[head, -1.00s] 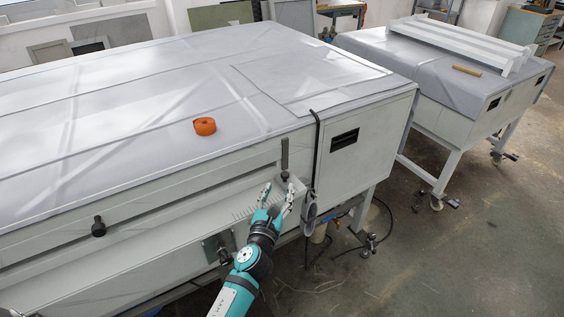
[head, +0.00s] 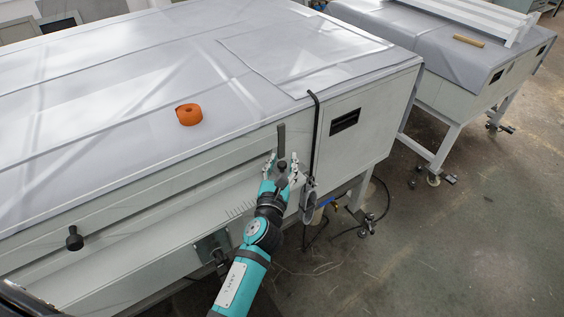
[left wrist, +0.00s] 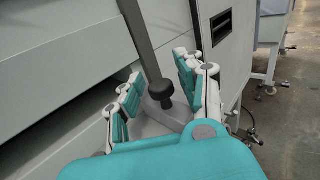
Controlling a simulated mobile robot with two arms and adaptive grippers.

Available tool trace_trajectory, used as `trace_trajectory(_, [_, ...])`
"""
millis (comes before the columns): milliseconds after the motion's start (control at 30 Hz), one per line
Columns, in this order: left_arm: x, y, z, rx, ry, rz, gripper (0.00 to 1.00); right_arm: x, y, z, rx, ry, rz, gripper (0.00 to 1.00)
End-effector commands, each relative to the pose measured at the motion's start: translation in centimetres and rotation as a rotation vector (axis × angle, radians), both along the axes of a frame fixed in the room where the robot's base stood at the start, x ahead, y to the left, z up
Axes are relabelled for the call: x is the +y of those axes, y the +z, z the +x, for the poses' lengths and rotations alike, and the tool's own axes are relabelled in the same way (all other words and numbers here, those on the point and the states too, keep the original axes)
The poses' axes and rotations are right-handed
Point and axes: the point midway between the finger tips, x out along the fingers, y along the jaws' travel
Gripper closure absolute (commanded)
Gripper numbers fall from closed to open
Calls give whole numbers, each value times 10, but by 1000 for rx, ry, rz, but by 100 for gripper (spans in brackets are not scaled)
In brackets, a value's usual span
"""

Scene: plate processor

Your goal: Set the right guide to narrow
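The right guide is a dark upright bar (head: 281,140) on the front of the plate processor. Its black round knob (left wrist: 160,89) sits at the bar's lower end in the left wrist view. My left gripper (head: 282,160) is open, with one finger on each side of the knob. The left wrist view shows the same open gripper (left wrist: 158,70), with gaps between the fingers and the knob. A ruled scale (head: 241,209) is on the panel left of the gripper. My right gripper is not in view.
Another black knob (head: 74,239) is at the left of the slotted front. An orange tape roll (head: 189,114) lies on the covered top. A black cable (head: 315,135) hangs just right of the guide. A second covered table (head: 400,45) stands at back right.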

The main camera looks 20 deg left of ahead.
Motion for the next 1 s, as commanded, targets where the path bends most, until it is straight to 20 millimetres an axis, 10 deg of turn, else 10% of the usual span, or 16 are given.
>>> trace_trajectory(267, [0,0,0,0,0,0,100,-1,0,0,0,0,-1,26])
trace_trajectory(1000, [-3,-2,-1,3,-8,-4,100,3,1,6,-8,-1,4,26])
